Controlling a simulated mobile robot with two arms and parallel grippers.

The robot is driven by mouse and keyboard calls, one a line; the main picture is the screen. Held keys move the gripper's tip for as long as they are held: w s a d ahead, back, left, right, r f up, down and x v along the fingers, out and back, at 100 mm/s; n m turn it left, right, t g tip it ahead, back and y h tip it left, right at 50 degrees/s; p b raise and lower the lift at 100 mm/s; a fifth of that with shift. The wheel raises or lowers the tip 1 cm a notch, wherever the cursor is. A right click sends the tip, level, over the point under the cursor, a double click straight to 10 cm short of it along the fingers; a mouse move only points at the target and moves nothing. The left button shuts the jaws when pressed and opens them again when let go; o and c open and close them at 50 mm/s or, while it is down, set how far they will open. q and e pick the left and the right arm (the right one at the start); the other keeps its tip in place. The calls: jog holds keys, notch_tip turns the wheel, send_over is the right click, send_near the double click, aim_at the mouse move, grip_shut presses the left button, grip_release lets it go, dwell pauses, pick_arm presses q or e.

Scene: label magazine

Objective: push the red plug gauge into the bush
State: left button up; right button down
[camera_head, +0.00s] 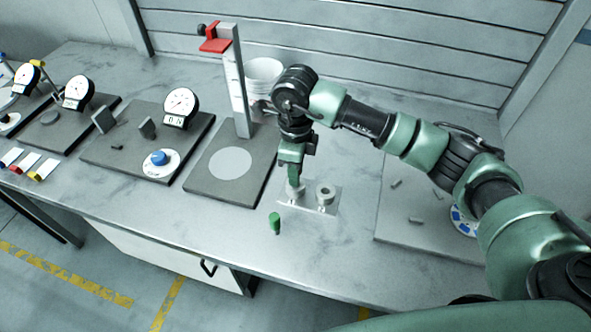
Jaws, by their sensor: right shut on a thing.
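My right gripper (294,178) points down, shut, over the left end of a small pale plate (312,209). What it grips is hidden by the jaws; it is most likely the red plug gauge, though no red shows there. A grey ring-shaped bush (326,191) stands on the right half of the plate, with its bore open. A second pale round part (295,192) is directly below my right fingertips, partly covered by them. I cannot tell whether the gauge is inside it. A green plug (275,221) stands on the bench, left of the plate. My left gripper is not in view.
A height stand with a red arm (215,45) rises from a dark base (205,189) to the left. A white bucket (264,72) stands behind. A light board (400,228) with small grey parts lies to the right. Dial gauges (181,105) stand further left.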

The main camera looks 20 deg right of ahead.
jog(key=shift+b, duration=0.8)
dwell(1.3)
jog(key=shift+f+b, duration=0.85)
jog(key=shift+f, duration=0.1)
jog(key=c, duration=1.2)
grip_release()
jog(key=shift+o, duration=0.2)
notch_tip(320, 180, up, 7)
jog(key=shift+f+b, duration=0.15)
jog(key=shift+b, duration=0.8)
jog(key=shift+r, duration=0.65)
